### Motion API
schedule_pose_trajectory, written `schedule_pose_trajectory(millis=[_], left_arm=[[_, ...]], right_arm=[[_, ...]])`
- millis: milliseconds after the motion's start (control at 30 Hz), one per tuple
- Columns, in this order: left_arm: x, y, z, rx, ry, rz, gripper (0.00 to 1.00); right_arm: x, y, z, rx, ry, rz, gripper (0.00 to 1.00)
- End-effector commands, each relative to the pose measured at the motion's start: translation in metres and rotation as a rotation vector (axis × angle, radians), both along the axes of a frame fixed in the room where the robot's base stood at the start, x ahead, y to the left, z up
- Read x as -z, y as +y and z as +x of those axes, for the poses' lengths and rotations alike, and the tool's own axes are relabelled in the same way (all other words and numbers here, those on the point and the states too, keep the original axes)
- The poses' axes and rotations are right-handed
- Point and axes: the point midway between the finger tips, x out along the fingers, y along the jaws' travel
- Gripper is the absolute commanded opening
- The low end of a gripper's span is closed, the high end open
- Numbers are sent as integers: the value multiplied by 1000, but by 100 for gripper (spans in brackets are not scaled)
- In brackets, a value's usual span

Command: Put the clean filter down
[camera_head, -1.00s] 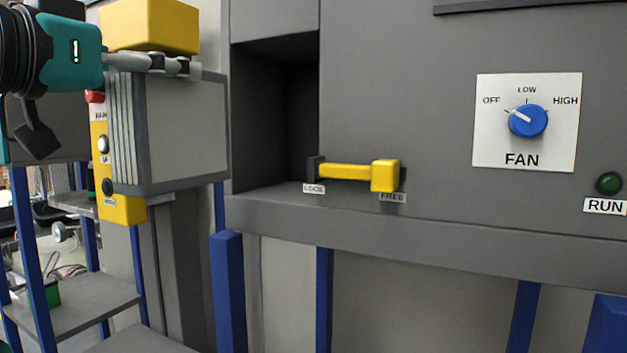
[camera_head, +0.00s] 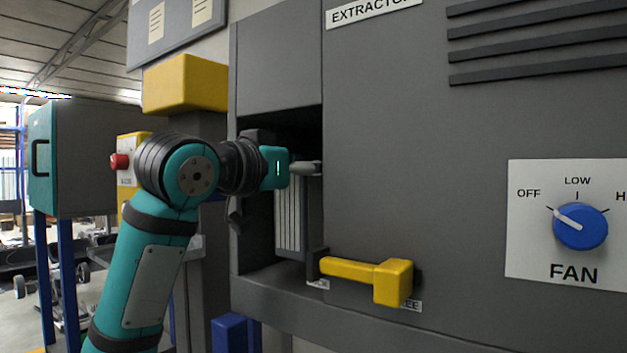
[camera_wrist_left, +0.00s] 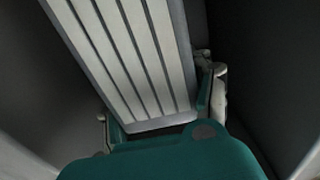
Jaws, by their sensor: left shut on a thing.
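The filter (camera_head: 289,215) is a flat grey-framed panel with a pale pleated edge. It stands upright inside the dark open slot (camera_head: 257,255) of the grey extractor cabinet. My left gripper (camera_head: 305,168) reaches into the slot from the left and is shut on the filter. In the left wrist view, the filter's pleated side (camera_wrist_left: 125,50) fills the upper middle, between the fingers (camera_wrist_left: 160,112). The filter's far side is hidden by the cabinet front. I cannot tell whether its bottom touches the slot floor. My right gripper is not in view.
A yellow box (camera_head: 185,84) and a red button (camera_head: 119,161) are left of the slot.

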Motion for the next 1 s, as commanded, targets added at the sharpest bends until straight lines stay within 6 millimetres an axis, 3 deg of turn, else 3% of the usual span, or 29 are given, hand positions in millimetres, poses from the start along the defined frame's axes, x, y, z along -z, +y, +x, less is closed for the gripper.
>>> schedule_pose_trajectory(millis=[133,233,400,600,800,833,1000], left_arm=[[0,-6,10,-2,-4,0,0],[13,-6,11,-2,-1,0,0],[33,-6,10,-1,-3,-1,0],[35,-6,10,-2,-5,-1,0],[39,-6,10,-2,-4,-2,0],[39,-6,10,-2,-2,0,55],[39,-6,10,-2,-2,0,77]], right_arm=[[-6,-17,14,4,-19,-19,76],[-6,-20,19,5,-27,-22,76],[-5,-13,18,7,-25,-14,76],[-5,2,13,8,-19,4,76],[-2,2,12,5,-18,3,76],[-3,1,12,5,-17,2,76],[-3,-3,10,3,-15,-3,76]])
